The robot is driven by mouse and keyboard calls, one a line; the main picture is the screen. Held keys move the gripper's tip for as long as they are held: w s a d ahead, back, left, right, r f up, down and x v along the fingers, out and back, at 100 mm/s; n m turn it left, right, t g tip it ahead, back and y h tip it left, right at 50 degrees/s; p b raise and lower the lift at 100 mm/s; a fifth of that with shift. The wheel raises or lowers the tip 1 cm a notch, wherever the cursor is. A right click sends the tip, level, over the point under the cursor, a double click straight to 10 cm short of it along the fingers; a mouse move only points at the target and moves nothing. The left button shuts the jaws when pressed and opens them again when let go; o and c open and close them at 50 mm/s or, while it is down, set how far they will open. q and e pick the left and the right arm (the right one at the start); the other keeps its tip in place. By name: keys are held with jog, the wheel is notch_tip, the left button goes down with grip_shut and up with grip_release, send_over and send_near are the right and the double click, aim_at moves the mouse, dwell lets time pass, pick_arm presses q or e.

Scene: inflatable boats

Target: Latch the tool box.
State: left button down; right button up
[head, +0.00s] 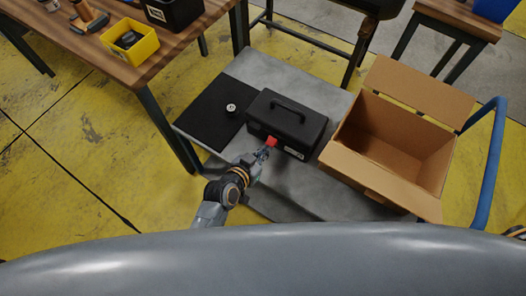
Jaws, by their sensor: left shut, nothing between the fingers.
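The black tool box (290,118) stands on a low grey platform with its lid down and its handle on top. A red latch (271,141) shows on its front face, beside a small white label. My left gripper (265,152) is shut, with its fingertips at the red latch, touching it or very close. The gripper partly covers the latch, so I cannot tell whether the latch is fastened. My right gripper is not in view.
An open cardboard box (395,135) stands right of the tool box. A black mat (213,110) with a small round object (231,108) lies to the left. A wooden table (140,68) with a yellow bin (130,42) is at upper left. A blue cart handle (490,165) rises at right.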

pick_arm(q)
jog(key=shift+w+d+r, duration=0.1)
jog(key=shift+w+r, duration=0.05)
jog(key=shift+r, duration=0.2)
jog(key=f+p+v, duration=0.1)
jog(key=p+v, duration=0.4)
jog(key=v, duration=0.3)
jog(key=shift+s+a, duration=0.3)
jog(key=shift+s, duration=0.15)
jog(key=shift+f, duration=0.1)
dwell(0.4)
